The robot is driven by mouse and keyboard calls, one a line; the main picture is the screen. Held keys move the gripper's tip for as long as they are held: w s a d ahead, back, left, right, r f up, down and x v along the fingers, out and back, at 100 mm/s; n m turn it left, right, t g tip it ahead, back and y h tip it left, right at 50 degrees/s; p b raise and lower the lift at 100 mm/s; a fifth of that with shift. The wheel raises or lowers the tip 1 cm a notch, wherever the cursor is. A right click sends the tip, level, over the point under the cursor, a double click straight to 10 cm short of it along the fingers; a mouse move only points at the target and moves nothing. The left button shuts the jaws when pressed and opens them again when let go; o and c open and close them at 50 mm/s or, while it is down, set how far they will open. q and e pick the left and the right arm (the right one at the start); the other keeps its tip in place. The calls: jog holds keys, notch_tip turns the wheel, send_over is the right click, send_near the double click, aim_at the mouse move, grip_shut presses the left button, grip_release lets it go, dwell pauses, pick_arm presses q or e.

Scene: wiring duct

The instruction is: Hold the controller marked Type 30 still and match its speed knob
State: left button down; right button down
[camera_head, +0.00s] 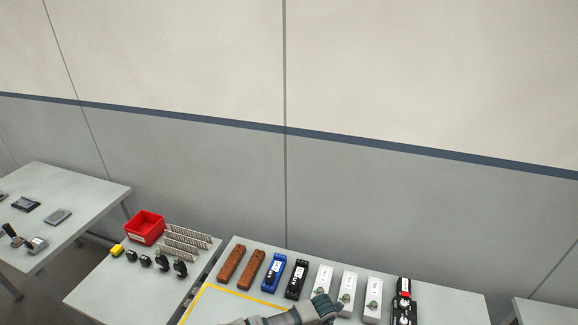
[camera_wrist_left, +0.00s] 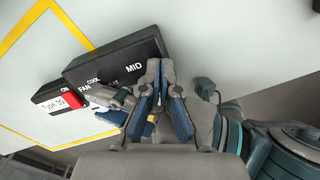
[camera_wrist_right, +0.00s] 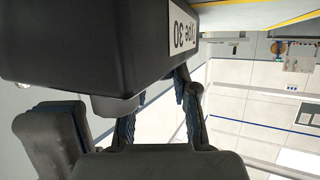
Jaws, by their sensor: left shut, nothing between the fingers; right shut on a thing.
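The black controller marked Type 30 (camera_wrist_left: 110,65) is in the left wrist view, with a white and red label at its left end and the words ON, FAN, COOL and MID on it. My left gripper (camera_wrist_left: 158,122) is shut and empty right beside its MID end. In the right wrist view, the controller's dark body (camera_wrist_right: 90,45) fills the upper left, with the Type 30 label upside down. My right gripper (camera_wrist_right: 160,115) is shut on the controller; the exact contact is partly hidden.
In the head view, brown, blue, black and white units stand in a row, with a black device (camera_head: 404,302) at the right end. Part of my arm (camera_head: 290,317) reaches in below them. A red bin (camera_head: 146,227) stands left. A yellow line (camera_head: 235,290) marks the table.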

pick_arm(q)
jog(key=shift+r, duration=2.9)
jog(key=shift+a, duration=0.1)
jog(key=shift+w+a+f, duration=0.25)
jog(key=shift+a+f, duration=0.05)
jog(key=shift+f, duration=0.7)
jog(key=shift+w+a+f, duration=0.25)
jog(key=shift+a+f, duration=0.1)
jog(key=shift+f, duration=0.7)
jog(key=shift+w+a+f, duration=0.25)
jog(key=shift+a+f, duration=0.05)
jog(key=shift+f, duration=0.7)
jog(key=shift+s+a, duration=0.35)
jog(key=shift+s, duration=0.2)
pick_arm(e)
jog(key=shift+d, duration=0.1)
pick_arm(q)
jog(key=shift+s+d, duration=0.15)
jog(key=shift+d, duration=0.1)
